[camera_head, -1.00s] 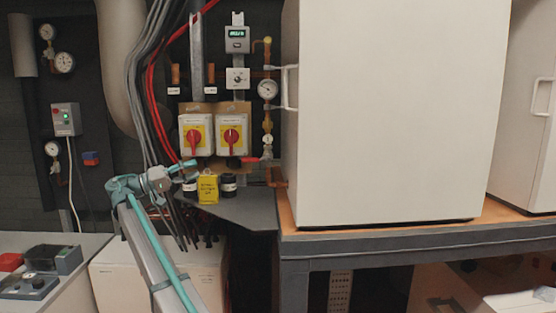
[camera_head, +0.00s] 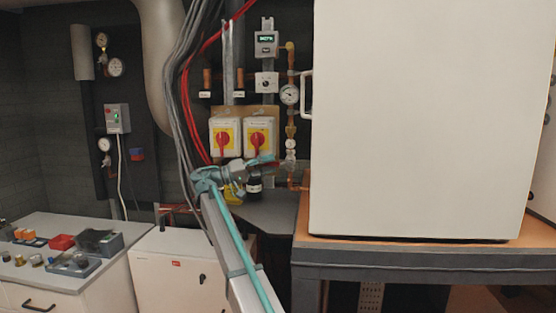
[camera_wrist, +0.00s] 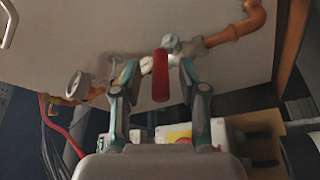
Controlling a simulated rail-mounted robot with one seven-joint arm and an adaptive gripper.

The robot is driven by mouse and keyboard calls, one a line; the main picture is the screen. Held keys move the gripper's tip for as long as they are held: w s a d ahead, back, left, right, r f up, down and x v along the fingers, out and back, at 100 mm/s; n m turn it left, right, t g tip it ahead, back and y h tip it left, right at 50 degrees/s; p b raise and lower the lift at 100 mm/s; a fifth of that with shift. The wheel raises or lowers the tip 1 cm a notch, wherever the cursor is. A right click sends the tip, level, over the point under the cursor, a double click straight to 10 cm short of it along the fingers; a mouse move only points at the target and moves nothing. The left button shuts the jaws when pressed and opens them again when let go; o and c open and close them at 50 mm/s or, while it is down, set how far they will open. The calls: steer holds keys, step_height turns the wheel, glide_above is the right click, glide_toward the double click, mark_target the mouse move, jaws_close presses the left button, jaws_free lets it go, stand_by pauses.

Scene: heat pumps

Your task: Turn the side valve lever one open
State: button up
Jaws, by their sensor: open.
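The red valve lever (camera_wrist: 160,76) is in the middle of the wrist view, on the copper and grey pipe run. My gripper (camera_wrist: 158,72) is open, with one teal finger on each side of the lever. A gap shows on both sides, and I cannot see contact. In the head view my gripper (camera_head: 268,162) is in front of the vertical copper pipe (camera_head: 290,130), below the red rotary switches, and largely hides the lever.
Two red-and-yellow rotary switches (camera_head: 224,139) are on the wall just above my gripper. A pressure gauge (camera_head: 289,95) sits on the pipe, and also shows in the wrist view (camera_wrist: 78,85). The large white cabinet (camera_head: 415,120) stands close on the right.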

steer(key=shift+p+x, duration=0.35)
steer(key=shift+x, duration=1.4)
jaws_close()
